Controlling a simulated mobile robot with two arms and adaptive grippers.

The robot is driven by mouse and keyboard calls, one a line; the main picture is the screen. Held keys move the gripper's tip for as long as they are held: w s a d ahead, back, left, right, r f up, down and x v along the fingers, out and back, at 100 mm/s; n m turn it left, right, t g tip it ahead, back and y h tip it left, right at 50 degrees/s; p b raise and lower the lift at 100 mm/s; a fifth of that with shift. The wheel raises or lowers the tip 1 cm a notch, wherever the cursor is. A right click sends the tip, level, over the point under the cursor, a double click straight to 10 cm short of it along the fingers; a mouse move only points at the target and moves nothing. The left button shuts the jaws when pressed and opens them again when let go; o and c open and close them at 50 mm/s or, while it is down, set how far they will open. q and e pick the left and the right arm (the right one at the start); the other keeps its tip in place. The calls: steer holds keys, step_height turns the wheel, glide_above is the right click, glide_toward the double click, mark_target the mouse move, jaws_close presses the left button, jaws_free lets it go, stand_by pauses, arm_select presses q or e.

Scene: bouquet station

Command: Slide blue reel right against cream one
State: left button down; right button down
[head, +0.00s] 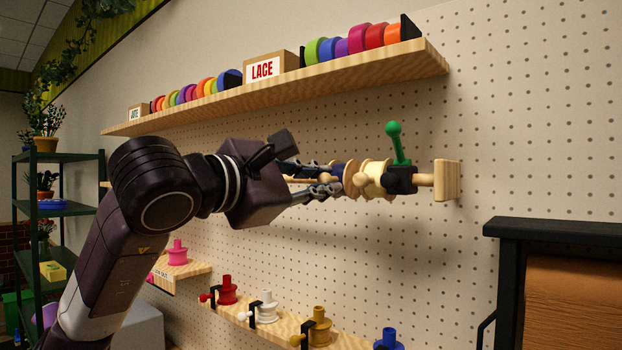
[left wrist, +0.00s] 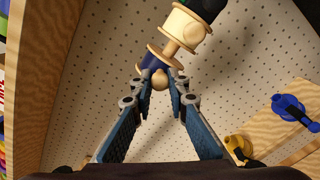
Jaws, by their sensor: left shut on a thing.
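The blue reel (head: 338,172), with pale wooden flanges, sits on a horizontal wooden rod and is partly hidden by my fingers. It also shows in the left wrist view (left wrist: 151,62). My left gripper (head: 328,178) is shut on it, with one finger on each side. The cream reel (head: 376,176) is on the same rod just to the right, and it shows at the top of the left wrist view (left wrist: 186,28). A short gap seems to show between the two reels in the wrist view. My right gripper is not in view.
A black clamp with a green handle (head: 394,140) is right of the cream reel, before the rod's wooden end block (head: 447,180). A ribbon shelf (head: 330,75) runs above. A lower shelf (head: 240,312) holds several small reels. The pegboard lies close behind.

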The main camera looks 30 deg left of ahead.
arm_select(q)
steer(key=d, duration=0.2)
steer(key=shift+s+d, duration=0.1)
steer(key=shift+d, duration=0.2)
steer(key=c, duration=1.8)
jaws_free()
steer(key=shift+c, duration=0.2)
steer(key=shift+s, duration=0.1)
steer(key=s, duration=1.2)
steer(key=shift+a, duration=0.4)
